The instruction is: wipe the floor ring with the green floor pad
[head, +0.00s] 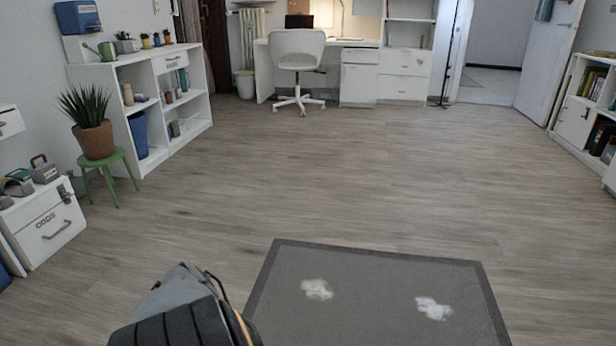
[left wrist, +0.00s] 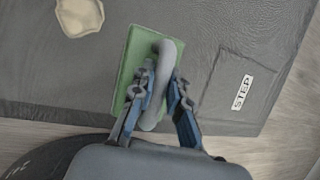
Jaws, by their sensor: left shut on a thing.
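The green floor pad (left wrist: 128,68) has a thick grey handle (left wrist: 166,58) and shows in the left wrist view, over the dark grey mat. My left gripper (left wrist: 163,88) has its blue-grey fingers shut on the handle. I cannot tell whether the pad touches the mat. A beige stain (left wrist: 80,14) with a darker outline lies at the upper left there, apart from the pad. In the head view, two pale stains lie on the mat: a cream one (head: 316,289) and a whiter one (head: 433,308). A clear ring shape is hard to make out. My right gripper is not in view.
The grey mat (head: 375,265) lies on the wooden floor; a STEP label (left wrist: 242,92) marks it in the left wrist view. A white cabinet (head: 45,225), a potted plant on a green stool (head: 112,170) and shelves (head: 180,70) stand left. The middle floor is clear.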

